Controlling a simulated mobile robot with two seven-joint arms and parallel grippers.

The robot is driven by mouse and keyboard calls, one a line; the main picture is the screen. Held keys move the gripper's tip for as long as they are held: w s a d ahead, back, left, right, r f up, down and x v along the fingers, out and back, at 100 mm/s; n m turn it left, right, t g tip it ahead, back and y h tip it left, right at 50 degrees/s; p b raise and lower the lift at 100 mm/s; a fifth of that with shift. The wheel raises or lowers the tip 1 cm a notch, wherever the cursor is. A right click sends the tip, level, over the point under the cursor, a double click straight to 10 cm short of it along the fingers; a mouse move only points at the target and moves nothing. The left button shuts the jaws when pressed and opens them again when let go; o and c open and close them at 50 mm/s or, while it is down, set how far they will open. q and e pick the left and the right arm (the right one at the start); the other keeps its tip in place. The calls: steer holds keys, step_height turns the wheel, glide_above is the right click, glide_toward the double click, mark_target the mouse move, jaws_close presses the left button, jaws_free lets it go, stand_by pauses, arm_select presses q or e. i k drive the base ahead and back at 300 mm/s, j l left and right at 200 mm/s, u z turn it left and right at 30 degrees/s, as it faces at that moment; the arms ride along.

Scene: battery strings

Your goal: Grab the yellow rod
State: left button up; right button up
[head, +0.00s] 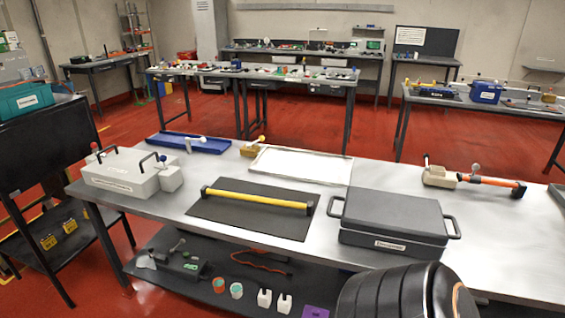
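The yellow rod (257,199) has black ends and lies on a dark mat (247,218) on the metal table (164,205) in front of me. It runs from left to right, its right end slightly nearer to me. Nothing touches it from above. A black rounded part with ridges stands at the bottom right; it looks like part of my own arm. Neither gripper shows in the head view.
A white case (120,173) stands left of the mat and a dark grey case (390,224) right of it. Behind the mat are a white tray (300,164) and a blue tray (188,143). An orange rod (490,181) lies at the right.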

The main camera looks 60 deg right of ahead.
mark_target(206, 192)
steer(key=z, duration=1.75)
